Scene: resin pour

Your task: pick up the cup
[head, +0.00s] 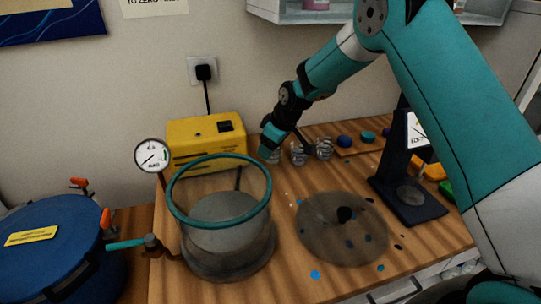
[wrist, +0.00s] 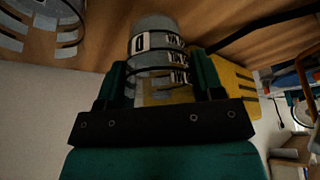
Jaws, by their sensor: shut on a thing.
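A clear cup with dark printed markings (wrist: 157,47) sits between the two fingers of my gripper (wrist: 160,78) in the wrist view. The fingers are shut on its sides. In the head view my gripper (head: 267,150) points down at the back of the wooden bench, beside the yellow box, and largely hides the held cup. I cannot tell whether the cup touches the bench. Two similar cups stand just to the right, a middle one (head: 298,155) and a right one (head: 324,149). Part of another cup shows at the top left of the wrist view (wrist: 40,22).
A yellow box (head: 205,146) stands close left of my gripper. In front are a clear chamber with a teal rim (head: 228,236), a gauge (head: 152,156) and a round clear lid (head: 340,232). A dark stand (head: 412,200) is at right, a blue tank (head: 60,250) at left.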

